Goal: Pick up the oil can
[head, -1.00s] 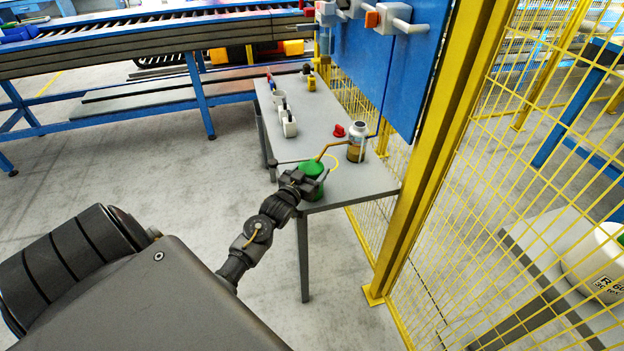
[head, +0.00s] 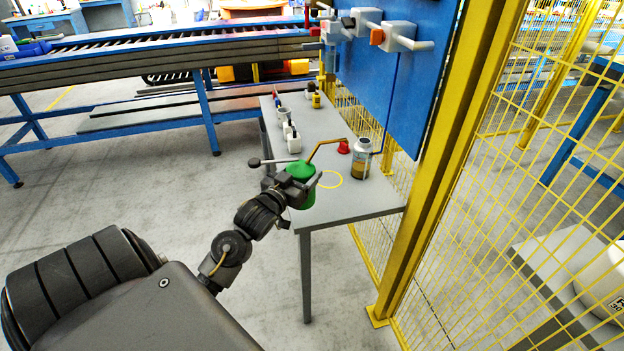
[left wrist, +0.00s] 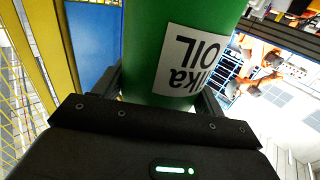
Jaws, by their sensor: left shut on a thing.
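The oil can (head: 301,171) is green with a long thin brass-coloured spout that points to the right. My left gripper (head: 300,182) is shut around its body, near the front left corner of the grey table (head: 375,199). In the left wrist view the green can (left wrist: 165,45) fills the space between the fingers, and its white label with "OIL" shows. The can looks raised from the table top, though its base is partly hidden by the gripper. My right gripper is not in view.
A clear bottle with brown content (head: 361,160) and a red object (head: 344,147) stand right of the can. White holders (head: 290,135) stand farther back. A yellow post (head: 437,150) and mesh fence border the right side.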

